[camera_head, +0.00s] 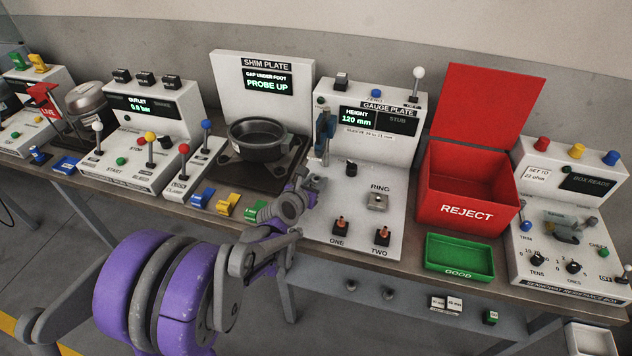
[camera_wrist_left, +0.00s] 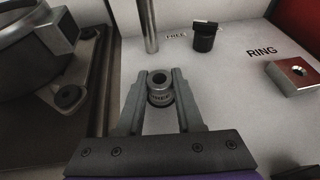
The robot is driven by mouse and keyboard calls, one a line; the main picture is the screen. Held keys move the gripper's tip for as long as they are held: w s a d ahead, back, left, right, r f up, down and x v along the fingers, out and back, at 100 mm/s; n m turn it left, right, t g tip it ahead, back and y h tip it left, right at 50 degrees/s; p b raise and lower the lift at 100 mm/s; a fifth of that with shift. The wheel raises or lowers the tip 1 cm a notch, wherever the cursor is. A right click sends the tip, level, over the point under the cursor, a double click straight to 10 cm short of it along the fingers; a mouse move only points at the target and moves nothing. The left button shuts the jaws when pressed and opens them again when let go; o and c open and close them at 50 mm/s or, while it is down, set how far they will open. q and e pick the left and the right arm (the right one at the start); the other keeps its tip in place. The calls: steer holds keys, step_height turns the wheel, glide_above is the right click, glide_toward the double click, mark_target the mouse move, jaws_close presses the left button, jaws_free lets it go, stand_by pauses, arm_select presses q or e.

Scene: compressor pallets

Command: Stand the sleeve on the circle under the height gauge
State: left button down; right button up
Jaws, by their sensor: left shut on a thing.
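The sleeve (camera_wrist_left: 160,88) is a small grey ring-shaped cylinder with a hole in its top and dark lettering on its side. My left gripper (camera_wrist_left: 160,76) is shut on it, one finger on each side, and the sleeve looks upright. In the head view the gripper (camera_head: 309,186) is at the left edge of the white gauge plate (camera_head: 345,215). The height gauge's probe rod (camera_wrist_left: 149,24) is beyond the sleeve in the wrist view. Its display (camera_head: 374,119) reads HEIGHT 120 mm. I cannot make out the circle. I cannot tell whether the sleeve touches the plate.
A black knob-like piece (camera_wrist_left: 204,38) stands right of the rod. A metal block (camera_wrist_left: 296,75) sits by the RING label. The shim plate station (camera_head: 265,70), with its dark round pan (camera_head: 258,140), is close on the left. The red reject box (camera_head: 466,190) and green tray (camera_head: 459,258) are right.

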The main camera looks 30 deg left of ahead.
arm_select(q)
steer(key=shift+f, duration=0.2)
steer(key=c, duration=0.6)
jaws_free()
steer(key=shift+o, duration=0.2)
steer(key=shift+r, duration=0.15)
